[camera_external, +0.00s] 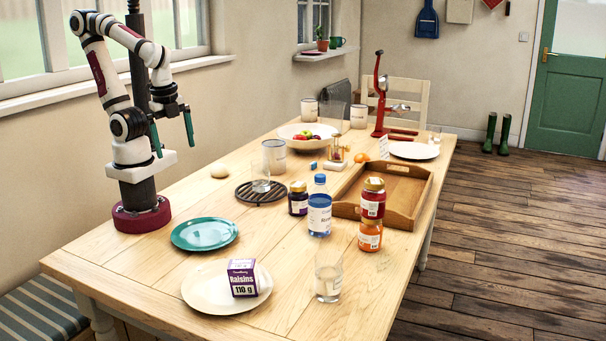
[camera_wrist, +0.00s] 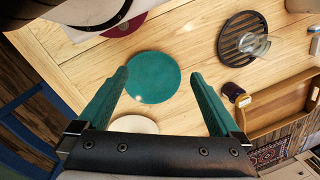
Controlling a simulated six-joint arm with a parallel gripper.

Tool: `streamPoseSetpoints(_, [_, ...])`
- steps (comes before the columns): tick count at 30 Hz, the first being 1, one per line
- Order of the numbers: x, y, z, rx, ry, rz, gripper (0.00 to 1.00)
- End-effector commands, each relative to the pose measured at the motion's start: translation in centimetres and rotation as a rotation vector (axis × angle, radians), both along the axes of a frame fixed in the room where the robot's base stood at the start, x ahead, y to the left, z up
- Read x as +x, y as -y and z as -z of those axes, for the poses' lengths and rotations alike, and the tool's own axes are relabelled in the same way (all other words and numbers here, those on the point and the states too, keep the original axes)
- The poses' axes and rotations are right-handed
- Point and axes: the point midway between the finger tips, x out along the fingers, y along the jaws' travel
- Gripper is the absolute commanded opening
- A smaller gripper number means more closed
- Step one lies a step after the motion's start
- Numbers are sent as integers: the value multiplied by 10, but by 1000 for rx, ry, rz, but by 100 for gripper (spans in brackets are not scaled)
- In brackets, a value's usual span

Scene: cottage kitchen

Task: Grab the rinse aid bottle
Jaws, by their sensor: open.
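A blue bottle (camera_external: 319,212) with a blue cap and a pale label stands upright on the table, left of the wooden tray; it fits the rinse aid bottle, though its label is too small to read. I cannot make it out in the wrist view. My gripper (camera_external: 174,150) hangs open and empty, high above the table's left side, well to the left of the bottle. In the wrist view its green fingers (camera_wrist: 160,73) are spread wide, with the teal plate below between them.
A glass (camera_external: 328,277) and a plate with a raisins box (camera_external: 243,278) are in front. The teal plate (camera_external: 204,233) lies left.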

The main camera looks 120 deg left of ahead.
Motion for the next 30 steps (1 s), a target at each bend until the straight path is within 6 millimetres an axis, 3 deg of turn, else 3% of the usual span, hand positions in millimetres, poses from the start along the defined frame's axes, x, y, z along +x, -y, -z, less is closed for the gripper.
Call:
streamPoseSetpoints(2, [24,15,11,-63,53,-35,100])
streamPoseSetpoints(5, [91,49,36,-207,221,-161,100])
streamPoseSetpoints(7, [146,62,53,-286,377,-289,100])
streamPoseSetpoints(10, [212,55,74,-319,615,-487,100])
streamPoseSetpoints(12, [245,33,87,-286,787,-619,100])
streamPoseSetpoints(15, [266,-7,97,-186,1011,-766,100])
streamPoseSetpoints(18, [267,-39,99,-79,1178,-851,100])
streamPoseSetpoints(23, [263,-64,97,6,1297,-900,100])
streamPoseSetpoints(30, [309,-101,120,11,1307,-908,100])
